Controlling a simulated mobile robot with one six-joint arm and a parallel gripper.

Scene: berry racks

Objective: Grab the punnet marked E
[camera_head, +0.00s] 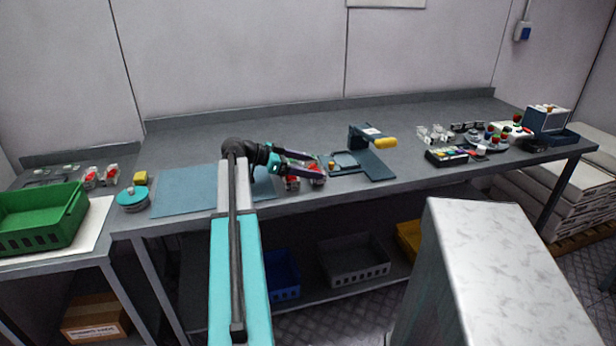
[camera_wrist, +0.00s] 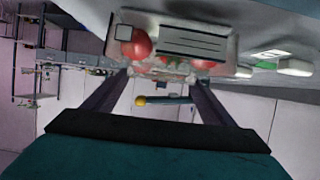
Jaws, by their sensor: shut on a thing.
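My gripper (camera_head: 316,168) is at the front edge of the long bench and is shut on a clear punnet of red berries (camera_head: 317,178). No letter can be read on the label. A second punnet with red fruit (camera_head: 292,184) is just left of the held one in the head view. Two more punnets with red fruit, a left one (camera_head: 90,177) and a right one (camera_head: 112,174), stand on the left side table. Their markings are too small to read.
A dark blue stand with a yellow part (camera_head: 386,143) is right of my gripper. A blue mat (camera_head: 185,192) lies to the left, with a teal round device (camera_head: 132,198) beside it. A green crate (camera_head: 40,215) stands far left. Small devices crowd the bench's right end.

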